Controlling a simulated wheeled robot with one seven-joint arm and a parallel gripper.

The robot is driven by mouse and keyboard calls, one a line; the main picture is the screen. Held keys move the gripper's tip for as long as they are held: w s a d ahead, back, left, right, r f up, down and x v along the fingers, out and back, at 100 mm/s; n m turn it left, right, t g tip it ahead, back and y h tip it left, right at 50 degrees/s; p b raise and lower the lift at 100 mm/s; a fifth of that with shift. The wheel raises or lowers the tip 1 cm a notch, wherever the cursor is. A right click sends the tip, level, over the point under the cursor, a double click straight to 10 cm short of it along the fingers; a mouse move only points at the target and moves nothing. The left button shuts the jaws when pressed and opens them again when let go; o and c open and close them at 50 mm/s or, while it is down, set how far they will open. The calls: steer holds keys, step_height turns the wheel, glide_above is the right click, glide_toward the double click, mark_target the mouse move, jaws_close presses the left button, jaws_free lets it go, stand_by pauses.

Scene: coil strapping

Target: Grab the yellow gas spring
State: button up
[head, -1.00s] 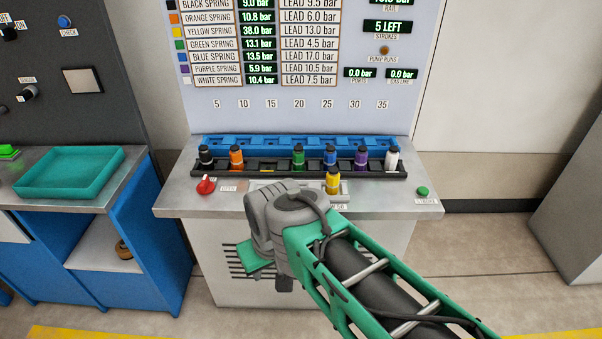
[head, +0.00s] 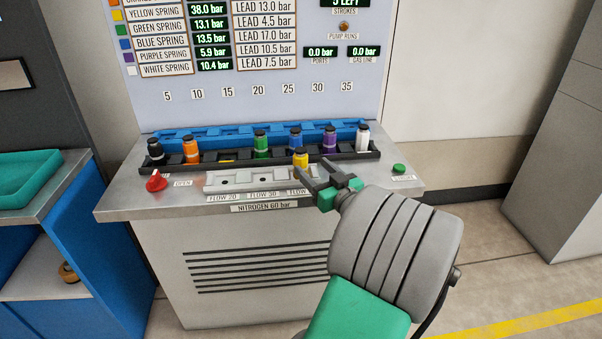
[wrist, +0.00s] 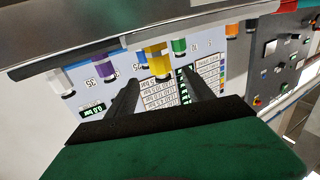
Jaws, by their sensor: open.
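The yellow gas spring (head: 300,160) stands upright, black cap on top, in the right part of the pale port block (head: 250,181) at the front of the bench. My gripper (head: 316,175) is open and empty, just right of and in front of the spring, its fingers pointing toward it. In the wrist view the yellow spring (wrist: 157,60) appears near the top middle, beyond and between the two dark fingers of my gripper (wrist: 160,88). The fingers do not appear to touch it.
The black rack (head: 215,163) behind holds black, orange, green, blue, purple and white springs, with a gap in the yellow place. A red knob (head: 156,181) is at the left and a green button (head: 399,168) at the right. A teal tray (head: 28,178) stands far left.

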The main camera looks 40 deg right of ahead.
mark_target(304, 159)
steer(key=p+x, duration=0.1)
steer(key=x, duration=0.6)
steer(key=shift+w, duration=0.15)
steer(key=shift+a, duration=0.1)
jaws_close()
stand_by(0.4)
